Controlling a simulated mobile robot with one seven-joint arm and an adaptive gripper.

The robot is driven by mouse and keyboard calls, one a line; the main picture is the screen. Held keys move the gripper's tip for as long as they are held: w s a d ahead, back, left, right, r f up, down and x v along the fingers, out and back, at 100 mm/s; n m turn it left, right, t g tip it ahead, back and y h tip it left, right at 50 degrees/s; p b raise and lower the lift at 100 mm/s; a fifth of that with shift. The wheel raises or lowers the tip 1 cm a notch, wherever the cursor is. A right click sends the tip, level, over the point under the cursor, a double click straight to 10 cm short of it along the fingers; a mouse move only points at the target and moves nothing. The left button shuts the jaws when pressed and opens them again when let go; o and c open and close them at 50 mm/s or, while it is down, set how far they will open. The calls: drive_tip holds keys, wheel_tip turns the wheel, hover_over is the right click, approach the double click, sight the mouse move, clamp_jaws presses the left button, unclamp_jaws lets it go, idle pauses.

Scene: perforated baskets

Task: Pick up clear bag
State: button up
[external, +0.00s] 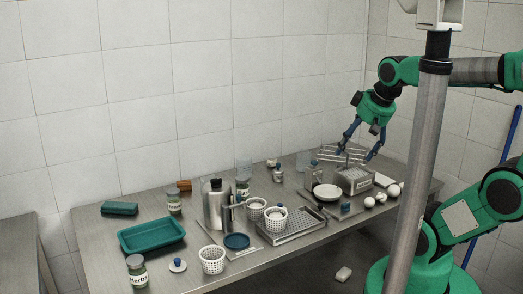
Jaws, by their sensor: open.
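I cannot clearly make out a clear bag. A pale see-through item (303,161) stands near the wall at the back of the table, left of my gripper, and may be the clear bag. Another see-through item, like a bottle (243,168), stands further left near the wall. My gripper (361,147) is open, pointing down, with its blue fingers spread above the back right of the table. It is over or near a metal box (354,183) and a metal rack (343,157). I cannot tell whether it touches the rack.
White perforated baskets (212,266) stand mid-table beside a metal tray (291,229). A steel canister (212,205), a teal tray (150,235) and labelled jars (137,275) are to the left. White round items (381,197) lie at right. A grey pole crosses in front of the right side.

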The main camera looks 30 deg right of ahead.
drive_tip(key=w+a+r+g+p, duration=0.1)
drive_tip(key=w+a+r+p, duration=0.2)
drive_tip(key=w, duration=0.5)
drive_tip(key=w+a+r+g+p, duration=0.1)
drive_tip(key=w+r+p, duration=0.2)
drive_tip(key=w+r, duration=0.35)
drive_tip(key=w+a+f+p, duration=0.1)
drive_tip(key=w+a+p, duration=0.2)
drive_tip(key=w, duration=0.5)
drive_tip(key=w+a+f+p, duration=0.1)
drive_tip(key=w+a+p, duration=0.2)
drive_tip(key=w, duration=0.5)
drive_tip(key=w+a+f+g+p, duration=0.1)
drive_tip(key=w+a+f+p, duration=0.25)
drive_tip(key=w, duration=0.25)
drive_tip(key=w+a+f+g+p, duration=0.1)
drive_tip(key=w+a+f+p, duration=0.1)
drive_tip(key=w+a+f, duration=0.35)
drive_tip(key=w+a+f+p, duration=0.3)
drive_tip(key=w+a+f, duration=0.1)
drive_tip(key=f, duration=0.2)
drive_tip(key=w+a+f+n+g+p, duration=0.1)
drive_tip(key=w+a+f+p, duration=0.2)
drive_tip(key=w+a+f, duration=0.1)
wheel_tip(320, 180, down, 3)
drive_tip(key=shift+w+r+g, duration=0.15)
drive_tip(key=shift+w+g, duration=0.15)
drive_tip(key=shift+w, duration=0.2)
